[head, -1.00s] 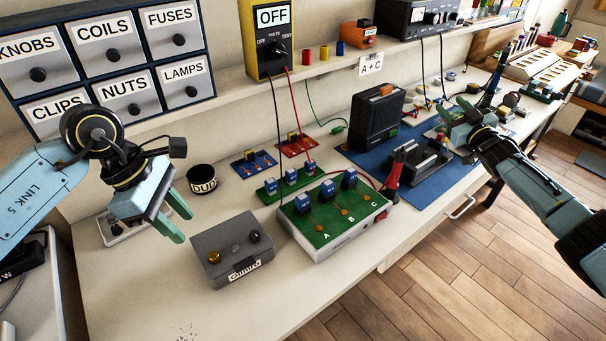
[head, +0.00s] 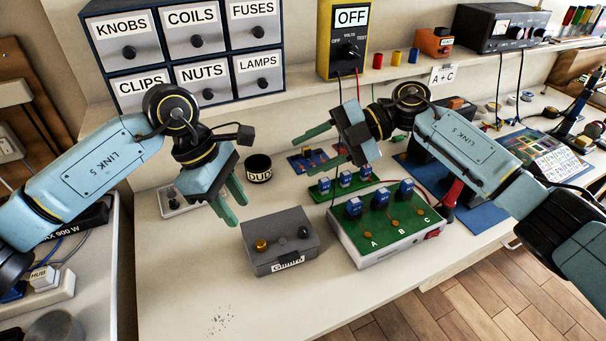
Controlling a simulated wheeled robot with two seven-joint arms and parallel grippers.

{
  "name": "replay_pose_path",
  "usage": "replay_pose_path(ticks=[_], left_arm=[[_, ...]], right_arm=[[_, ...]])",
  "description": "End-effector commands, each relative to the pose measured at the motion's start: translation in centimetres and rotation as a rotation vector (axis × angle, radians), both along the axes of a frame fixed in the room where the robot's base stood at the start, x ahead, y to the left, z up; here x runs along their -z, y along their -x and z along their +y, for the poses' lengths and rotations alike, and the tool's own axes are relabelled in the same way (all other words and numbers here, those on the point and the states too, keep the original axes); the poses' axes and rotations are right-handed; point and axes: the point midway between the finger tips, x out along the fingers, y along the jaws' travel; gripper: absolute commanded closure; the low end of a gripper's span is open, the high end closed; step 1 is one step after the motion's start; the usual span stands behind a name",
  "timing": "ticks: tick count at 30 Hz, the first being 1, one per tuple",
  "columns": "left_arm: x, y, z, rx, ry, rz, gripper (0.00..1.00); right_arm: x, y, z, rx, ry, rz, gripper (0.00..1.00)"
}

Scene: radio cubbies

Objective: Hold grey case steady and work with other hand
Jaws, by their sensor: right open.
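The grey case (head: 283,252) sits on the bench in the head view, with a brass knob (head: 262,245) on its left, a dark knob (head: 303,232) on its right and a label on its front. My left gripper (head: 235,207) is above and left of the case, fingers pointing down, apart and empty; it does not touch the case. My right gripper (head: 312,147) is open and empty, fingers pointing left, above the bench behind the case. It hides part of the small boards there.
A green-topped box marked A, B, C (head: 388,229) stands right of the case. A black DUD cup (head: 259,168) stands behind it. Labelled drawers (head: 188,50) and a yellow meter (head: 343,40) are at the back. The bench front left of the case is clear.

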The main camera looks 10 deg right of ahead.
Motion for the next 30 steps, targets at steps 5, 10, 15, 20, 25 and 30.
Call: replay_pose_path(ticks=[5,10,15,20,25,30], left_arm=[[0.0,0.0,0.0,0.000,0.000,0.000,0.64],[0.0,0.0,0.0,0.000,0.000,0.000,0.64],[0.0,0.0,0.0,0.000,0.000,0.000,0.64],[0.0,0.0,0.0,0.000,0.000,0.000,0.64],[0.0,0.0,0.0,0.000,0.000,0.000,0.64],[0.0,0.0,0.0,0.000,0.000,0.000,0.64]], right_arm=[[1.9,3.8,3.3,-0.230,0.397,-0.109,0.55],[2.7,4.9,3.6,-0.316,0.774,-0.232,0.55],[2.2,4.7,3.1,-0.306,1.035,-0.334,0.55],[1.9,4.4,2.7,-0.283,1.144,-0.380,0.55],[3.2,4.4,2.6,-0.280,1.163,-0.385,0.55],[6.3,4.4,2.6,-0.280,1.162,-0.381,0.55]])
